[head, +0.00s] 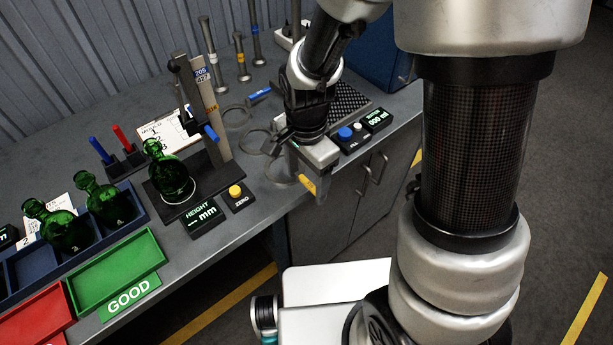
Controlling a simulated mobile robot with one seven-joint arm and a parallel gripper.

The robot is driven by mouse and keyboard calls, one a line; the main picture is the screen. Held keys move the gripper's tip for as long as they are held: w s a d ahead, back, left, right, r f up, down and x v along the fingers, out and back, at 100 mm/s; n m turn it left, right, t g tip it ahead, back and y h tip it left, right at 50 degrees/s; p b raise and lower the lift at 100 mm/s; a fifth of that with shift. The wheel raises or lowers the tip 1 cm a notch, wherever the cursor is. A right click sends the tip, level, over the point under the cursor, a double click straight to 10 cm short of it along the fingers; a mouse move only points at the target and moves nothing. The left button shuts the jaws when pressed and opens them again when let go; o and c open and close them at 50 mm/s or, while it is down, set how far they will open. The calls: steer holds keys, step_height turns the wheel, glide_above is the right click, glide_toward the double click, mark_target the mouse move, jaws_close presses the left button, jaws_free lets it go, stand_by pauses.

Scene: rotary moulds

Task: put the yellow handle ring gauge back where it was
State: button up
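The yellow handle ring gauge shows its yellow handle (307,184) at the fingers of my gripper (313,178), near the front edge of the bench. Its thin grey ring seems to extend left from the handle, but it is hard to make out against the bench. My gripper points down and looks shut on the handle; the far finger is partly hidden. A blue handle ring gauge (260,96) lies farther back on the bench. Another grey ring (253,142) lies left of my gripper, and its handle is hidden behind my arm.
Left of my gripper stand a height gauge (207,110) with a green bottle (167,178), a HEIGHT display (202,215) and a ZERO button box (237,196). A dark grid plate (350,100) and button boxes (346,135) are at right. The green GOOD tray (118,270) is front left.

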steer(key=o, duration=0.4)
steer(key=shift+o, duration=0.2)
step_height(320, 180, up, 12)
steer(key=p, duration=0.2)
steer(key=s+d+r+n+t, duration=0.2)
steer(key=s+d+r+n, duration=0.2)
steer(key=d+r+n, duration=0.1)
steer(key=s+d+r+n+t, duration=0.3)
steer(key=s+d+r+n, duration=0.1)
steer(key=r, duration=0.4)
steer(key=shift+s+d+r+n+t, duration=0.3)
steer(key=shift+d+n, duration=0.15)
steer(key=shift+n, duration=0.65)
